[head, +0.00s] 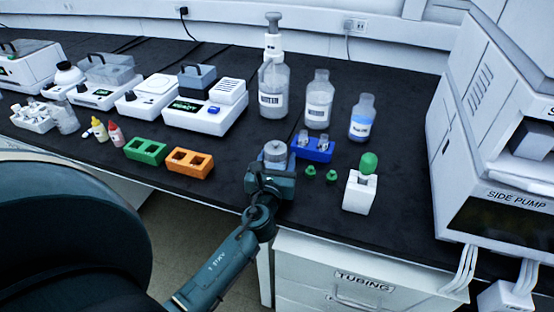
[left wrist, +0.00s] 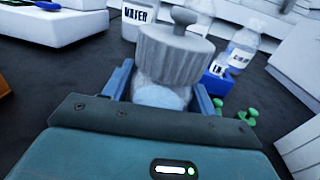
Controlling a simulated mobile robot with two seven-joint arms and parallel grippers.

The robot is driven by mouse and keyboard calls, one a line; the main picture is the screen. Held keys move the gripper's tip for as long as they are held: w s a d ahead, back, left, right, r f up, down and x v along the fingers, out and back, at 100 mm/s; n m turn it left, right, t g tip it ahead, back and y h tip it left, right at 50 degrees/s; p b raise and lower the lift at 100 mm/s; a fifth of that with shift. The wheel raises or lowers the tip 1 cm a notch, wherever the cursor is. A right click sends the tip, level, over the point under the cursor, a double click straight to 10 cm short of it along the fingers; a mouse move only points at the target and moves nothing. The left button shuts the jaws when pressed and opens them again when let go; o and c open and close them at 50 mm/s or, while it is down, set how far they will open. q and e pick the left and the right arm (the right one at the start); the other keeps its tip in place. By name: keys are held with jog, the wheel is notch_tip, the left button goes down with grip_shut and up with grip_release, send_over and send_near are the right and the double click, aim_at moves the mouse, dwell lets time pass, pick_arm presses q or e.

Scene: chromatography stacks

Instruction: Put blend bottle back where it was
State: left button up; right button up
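My left gripper (head: 272,172) is at the front part of the bench, in front of the large bottles. Its fingers (left wrist: 160,92) close on both sides of a clear bottle with a grey ribbed cap (left wrist: 175,48), which I take for the blend bottle; it also shows in the head view (head: 275,152). The bottle is upright. Its label is hidden, and I cannot tell whether its base touches the bench. My right gripper is not in view.
A blue rack (head: 312,149) with small vials stands close right of the held bottle, with two green caps (head: 332,176) before it. Behind are a pump-topped bottle (head: 273,92), a clear bottle (head: 319,98) and a blue-liquid bottle (head: 362,118). An orange block (head: 190,163) is left.

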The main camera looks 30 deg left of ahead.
pick_arm(q)
jog(key=shift+o, duration=1.4)
jog(key=shift+r, duration=0.1)
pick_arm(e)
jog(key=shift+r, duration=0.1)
pick_arm(q)
jog(key=shift+s+r, duration=0.1)
jog(key=v, duration=1)
jog(key=shift+s+d+b, duration=0.2)
jog(key=shift+s+b, duration=0.15)
jog(key=shift+s+d, duration=0.1)
jog(key=shift+s, duration=0.15)
jog(key=shift+s+d, duration=0.1)
jog(key=shift+s, duration=0.15)
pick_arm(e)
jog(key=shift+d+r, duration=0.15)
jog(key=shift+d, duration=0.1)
